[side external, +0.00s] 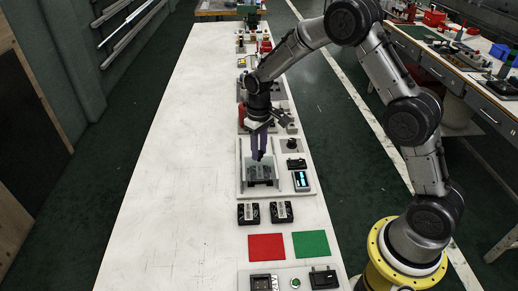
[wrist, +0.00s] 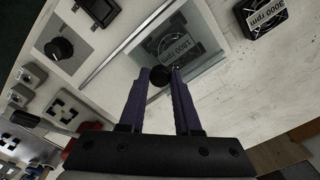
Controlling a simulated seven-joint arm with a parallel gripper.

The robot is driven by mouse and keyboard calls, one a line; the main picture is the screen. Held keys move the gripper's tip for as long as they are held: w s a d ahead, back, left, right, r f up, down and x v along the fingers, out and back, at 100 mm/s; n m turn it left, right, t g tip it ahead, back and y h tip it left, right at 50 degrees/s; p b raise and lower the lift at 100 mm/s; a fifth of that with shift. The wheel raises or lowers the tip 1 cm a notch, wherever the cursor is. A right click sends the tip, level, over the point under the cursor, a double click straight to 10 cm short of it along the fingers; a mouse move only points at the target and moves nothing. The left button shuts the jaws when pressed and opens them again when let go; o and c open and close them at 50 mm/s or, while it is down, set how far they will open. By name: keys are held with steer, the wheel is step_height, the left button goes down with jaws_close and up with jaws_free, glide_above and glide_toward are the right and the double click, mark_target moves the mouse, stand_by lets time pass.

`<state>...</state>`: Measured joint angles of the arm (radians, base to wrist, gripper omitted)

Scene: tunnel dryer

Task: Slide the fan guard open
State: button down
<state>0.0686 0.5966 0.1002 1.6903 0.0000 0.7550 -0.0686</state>
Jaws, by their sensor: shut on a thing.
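The fan guard (side external: 262,181) is a clear, greyish pane on a light panel on the white table. It also shows in the wrist view (wrist: 205,62), over a dark fan labelled 1800 rpm (wrist: 176,48). A round black knob (wrist: 161,76) sits at the guard's edge. My gripper (side external: 259,157) points down at the guard, and in the wrist view its two purple fingers (wrist: 161,80) are shut on the knob, one on each side. The fingers hide part of the guard's near side. How far the guard stands open is hard to tell.
Two loose black fans (side external: 248,213) (side external: 281,211) lie in front of the panel, before a red mat (side external: 266,247) and a green mat (side external: 310,244). A dial (side external: 291,144) and a small display (side external: 301,180) sit right of the guard. The table's left side is clear.

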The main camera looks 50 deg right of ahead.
stand_by(0.5)
steer(key=w+d, duration=0.9)
steer(key=shift+w+d+r, duration=0.1)
steer(key=shift+w+r, duration=0.05)
steer(key=c, duration=0.6)
jaws_free()
step_height(320, 180, up, 14)
